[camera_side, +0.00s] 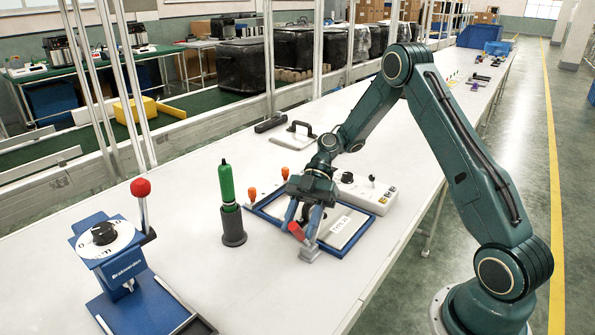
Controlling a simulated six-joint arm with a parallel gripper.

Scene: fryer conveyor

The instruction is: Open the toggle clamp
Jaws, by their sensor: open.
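The toggle clamp (308,250) has a red handle and a grey metal base. It stands at the near edge of a blue frame (268,211) on the white table. The handle leans up to the left from the base. My gripper (303,220) points down over the clamp, with its two blue-grey fingers apart. The red handle is right at the fingertips. I cannot tell whether the fingers touch it. Part of the clamp is hidden behind the fingers. A light panel with a white label (342,225) lies within the blue frame.
A green-handled tool (227,185) stands upright in a dark holder left of my gripper. Further left is a blue press (112,262) with a red-knobbed lever. Orange knobs (252,195) stand behind the frame's left side. A grey control box (365,192) sits behind right.

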